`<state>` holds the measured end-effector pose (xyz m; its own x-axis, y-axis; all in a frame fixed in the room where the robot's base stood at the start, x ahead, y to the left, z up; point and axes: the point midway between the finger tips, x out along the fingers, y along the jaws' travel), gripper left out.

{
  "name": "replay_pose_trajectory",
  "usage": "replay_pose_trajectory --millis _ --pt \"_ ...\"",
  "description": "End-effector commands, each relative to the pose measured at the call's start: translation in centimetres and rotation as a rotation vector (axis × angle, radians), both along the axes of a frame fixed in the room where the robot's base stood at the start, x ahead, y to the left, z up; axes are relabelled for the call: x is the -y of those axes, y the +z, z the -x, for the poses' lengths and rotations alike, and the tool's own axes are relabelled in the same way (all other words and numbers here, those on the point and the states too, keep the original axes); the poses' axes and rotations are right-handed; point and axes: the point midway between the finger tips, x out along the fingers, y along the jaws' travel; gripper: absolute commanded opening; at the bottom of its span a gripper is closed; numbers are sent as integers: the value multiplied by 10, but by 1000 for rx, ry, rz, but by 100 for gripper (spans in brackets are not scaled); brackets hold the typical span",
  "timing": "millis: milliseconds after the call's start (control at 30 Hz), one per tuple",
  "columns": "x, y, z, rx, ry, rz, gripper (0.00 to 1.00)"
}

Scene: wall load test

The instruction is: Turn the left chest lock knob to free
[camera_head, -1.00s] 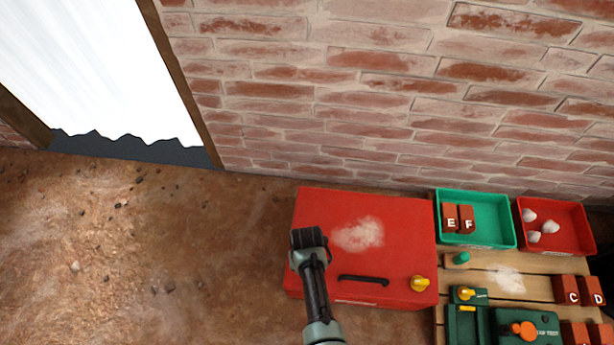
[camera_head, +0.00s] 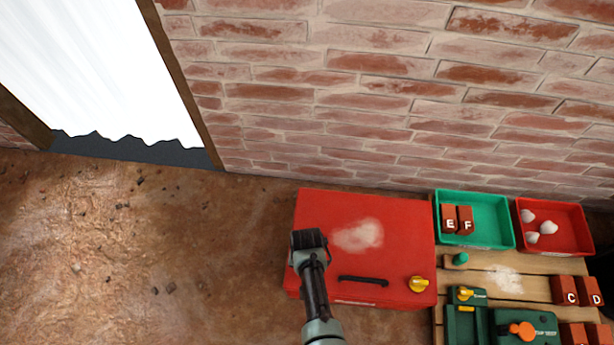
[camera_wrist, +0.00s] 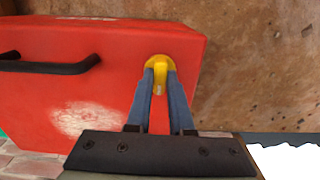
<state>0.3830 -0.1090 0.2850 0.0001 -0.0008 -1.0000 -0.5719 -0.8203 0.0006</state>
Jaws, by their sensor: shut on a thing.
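The red chest (camera_head: 372,215) stands against the brick wall, its lid shut, with a dark handle (camera_head: 363,281) along its front. In the wrist view the left lock knob (camera_wrist: 159,66) is yellow and sits near the chest's edge, beside the handle (camera_wrist: 48,66). My gripper (camera_wrist: 158,85) is shut on this knob, with a blue-grey finger on each side of it. In the head view my gripper (camera_head: 308,240) is over the chest's left end and hides the left knob. A second yellow knob (camera_head: 418,284) shows at the chest's front right.
Right of the chest is a wooden bench (camera_head: 483,272). On it are a green tray (camera_head: 487,236) with blocks E and F, a red tray (camera_head: 575,232) with pale stones, more lettered blocks (camera_head: 567,290) and a green device (camera_head: 535,316). Open dirt floor lies left.

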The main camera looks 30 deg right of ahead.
Motion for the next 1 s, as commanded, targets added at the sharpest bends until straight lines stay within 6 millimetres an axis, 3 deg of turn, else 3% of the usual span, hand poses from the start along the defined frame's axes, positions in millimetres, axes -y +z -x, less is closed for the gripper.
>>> replay_pose_trajectory --millis 67,100,267,667,1000 --pt "-1 0 0 0 -3 -1 0" --pt "-1 0 0 0 -3 -1 23" --pt "0 0 0 0 -2 -1 50" --pt "0 10 0 1 0 -1 50" --pt "0 78 0 1 -1 0 50"
